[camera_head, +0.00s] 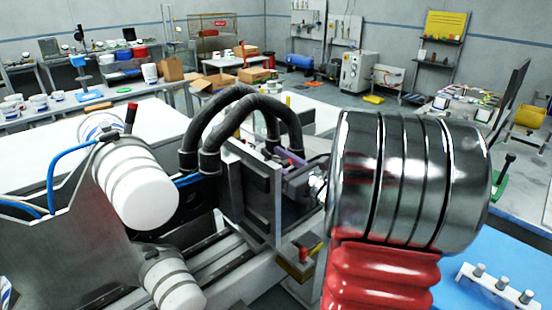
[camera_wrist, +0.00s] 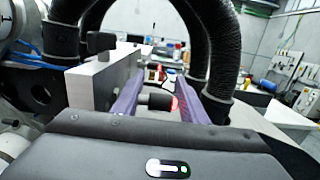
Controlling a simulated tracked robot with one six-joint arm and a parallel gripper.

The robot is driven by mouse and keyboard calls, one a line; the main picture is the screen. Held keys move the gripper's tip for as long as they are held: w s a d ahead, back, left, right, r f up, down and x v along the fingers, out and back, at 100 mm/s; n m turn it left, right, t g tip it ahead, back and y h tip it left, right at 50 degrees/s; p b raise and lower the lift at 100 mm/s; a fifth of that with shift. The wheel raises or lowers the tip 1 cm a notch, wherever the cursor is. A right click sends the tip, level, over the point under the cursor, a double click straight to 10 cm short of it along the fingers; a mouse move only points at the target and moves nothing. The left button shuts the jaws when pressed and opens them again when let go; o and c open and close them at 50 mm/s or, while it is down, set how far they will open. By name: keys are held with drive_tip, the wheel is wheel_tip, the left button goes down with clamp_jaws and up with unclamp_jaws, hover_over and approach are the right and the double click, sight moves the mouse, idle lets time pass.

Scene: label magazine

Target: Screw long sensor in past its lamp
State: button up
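My gripper shows in the wrist view (camera_wrist: 158,98) as two purple fingers standing well apart. A short dark cylinder with a red end (camera_wrist: 153,102) appears between them; I cannot tell whether it touches either finger or lies beyond them. In the head view only a bit of purple of my gripper (camera_head: 292,157) shows behind a grey upright plate (camera_head: 262,195). This plate also stands close left of the fingers in the wrist view (camera_wrist: 95,85). I cannot make out the long sensor or its lamp for certain in either view.
White ribbed cylinders (camera_head: 140,190) with blue cables stand at left. A yellow block with a red top (camera_head: 298,258) sits below the plate. A white rack with metal pegs (camera_head: 497,284) stands on a blue surface (camera_head: 455,285) at lower right. Benches with boxes are far behind.

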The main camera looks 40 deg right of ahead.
drive_tip(key=shift+s, duration=0.1)
drive_tip(key=s+f, duration=0.1)
drive_tip(key=s, duration=1.2)
drive_tip(key=shift+s+d, duration=0.2)
drive_tip(key=shift+s, duration=0.1)
idle(0.4)
